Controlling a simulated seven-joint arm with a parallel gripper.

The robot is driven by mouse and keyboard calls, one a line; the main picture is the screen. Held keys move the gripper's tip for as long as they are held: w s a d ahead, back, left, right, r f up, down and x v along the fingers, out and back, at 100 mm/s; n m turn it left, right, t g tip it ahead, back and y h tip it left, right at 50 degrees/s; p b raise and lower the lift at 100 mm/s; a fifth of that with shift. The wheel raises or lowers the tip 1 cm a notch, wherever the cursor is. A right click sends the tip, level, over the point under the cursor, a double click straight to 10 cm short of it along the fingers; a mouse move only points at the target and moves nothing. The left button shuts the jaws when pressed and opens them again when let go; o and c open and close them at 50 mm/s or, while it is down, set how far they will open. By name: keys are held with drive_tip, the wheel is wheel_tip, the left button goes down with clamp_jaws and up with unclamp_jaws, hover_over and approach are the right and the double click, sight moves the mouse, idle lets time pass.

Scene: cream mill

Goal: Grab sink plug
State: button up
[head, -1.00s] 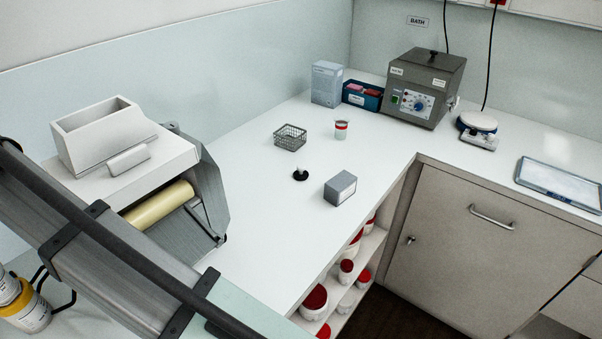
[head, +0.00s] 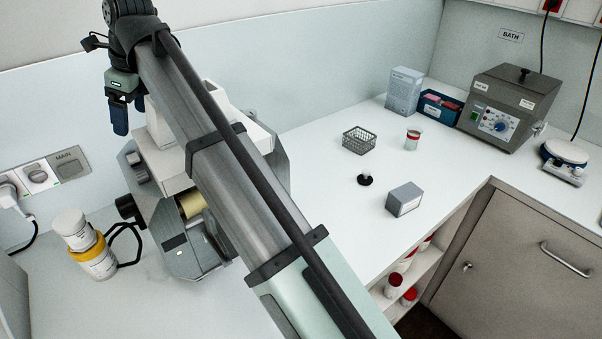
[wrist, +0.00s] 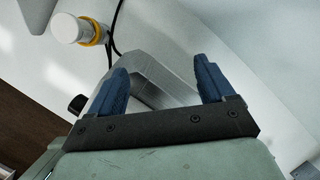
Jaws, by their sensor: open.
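The sink plug is a small black disc with a pale knob (head: 365,179). It lies on the white counter in the middle of the head view, between a wire basket and a grey box. My gripper (head: 121,113) is at the upper left of the head view, in front of the wall and far from the plug. In the wrist view my gripper (wrist: 165,85) shows two blue fingers spread apart with nothing between them. The plug is not in the wrist view.
The wire basket (head: 359,140), grey box (head: 404,199) and red-banded cup (head: 412,140) stand near the plug. The mill (head: 270,165) stands behind my arm. A yellow-banded jar (head: 97,262) stands at left.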

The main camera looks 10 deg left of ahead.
drive_tip(key=w+d+r+m+t+h, duration=0.1)
drive_tip(key=w+d+r+m+t, duration=0.1)
drive_tip(key=w+d, duration=1.2)
drive_tip(key=m+y, duration=0.1)
drive_tip(key=m, duration=0.3)
hover_over(368, 171)
drive_tip(key=s+d, duration=0.2)
drive_tip(key=d, duration=0.3)
wheel_tip(368, 171, down, 19)
drive_tip(key=shift+g, duration=0.3)
drive_tip(key=x, duration=0.7)
drive_tip(key=shift+w+a+f, duration=0.15)
drive_tip(key=shift+a, duration=0.1)
drive_tip(key=shift+a+x, duration=0.2)
drive_tip(key=shift+x, duration=2.45)
drive_tip(key=shift+c, duration=0.4)
drive_tip(key=c, duration=1)
